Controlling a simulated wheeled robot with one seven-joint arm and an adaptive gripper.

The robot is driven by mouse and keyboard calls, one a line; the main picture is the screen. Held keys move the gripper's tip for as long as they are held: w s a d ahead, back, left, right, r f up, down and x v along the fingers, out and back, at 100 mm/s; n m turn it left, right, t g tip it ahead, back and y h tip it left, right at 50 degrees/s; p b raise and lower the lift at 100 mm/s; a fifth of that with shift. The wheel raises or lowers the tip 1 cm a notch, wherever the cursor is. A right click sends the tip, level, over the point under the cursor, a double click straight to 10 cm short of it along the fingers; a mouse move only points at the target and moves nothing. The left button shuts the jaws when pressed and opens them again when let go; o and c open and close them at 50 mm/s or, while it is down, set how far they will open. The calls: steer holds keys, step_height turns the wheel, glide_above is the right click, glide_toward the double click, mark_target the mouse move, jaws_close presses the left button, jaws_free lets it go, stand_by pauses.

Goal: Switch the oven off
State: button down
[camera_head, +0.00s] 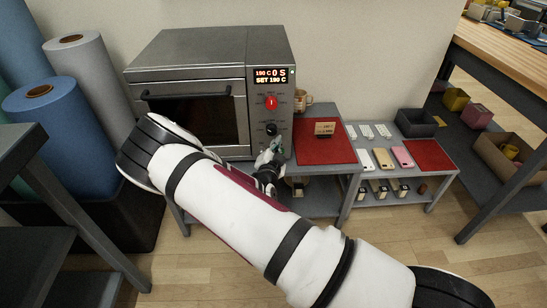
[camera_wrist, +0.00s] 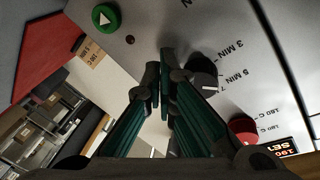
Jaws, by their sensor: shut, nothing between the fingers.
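The grey oven (camera_head: 190,50) stands on a bench with its door shut. Its lit display (camera_head: 271,76) reads 190 C, 0 S and SET 190 C. Below it are a red knob (camera_head: 271,102) and a black knob (camera_head: 271,129). The wrist view shows the black knob (camera_wrist: 203,75), the red knob (camera_wrist: 243,130) and a green button (camera_wrist: 106,18) with a white triangle. My gripper (camera_head: 268,158) is shut and empty in front of the lower panel. In the wrist view its fingertips (camera_wrist: 160,75) lie between the green button and the black knob; contact cannot be told.
A mug (camera_head: 302,100) stands right of the oven. A red mat (camera_head: 323,142) with a small cardboard box (camera_head: 325,128) covers the bench beside it. A lower table (camera_head: 385,170) to the right holds phone-like items and a dark bin (camera_head: 416,123). Rolls stand at left.

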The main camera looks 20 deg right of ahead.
steer(key=shift+w+a+f+b, duration=0.2)
steer(key=shift+a+f+b, duration=0.65)
steer(key=shift+a+f, duration=0.5)
steer(key=shift+f, duration=0.1)
steer(key=shift+s+f+t+b, duration=0.1)
steer(key=shift+s+t+b, duration=0.05)
steer(key=shift+t+b, duration=0.2)
steer(key=shift+s+f+m+t+h+b, duration=0.15)
steer(key=shift+f+m+t+h+b, duration=0.25)
steer(key=shift+t+b, duration=0.3)
steer(key=s+a+f+t+h+p, duration=0.1)
steer(key=s+a+f+t+p, duration=0.1)
steer(key=s, duration=0.7)
steer(key=shift+s+f+p, duration=0.2)
steer(key=shift+f+p, duration=0.2)
steer(key=shift+f, duration=0.5)
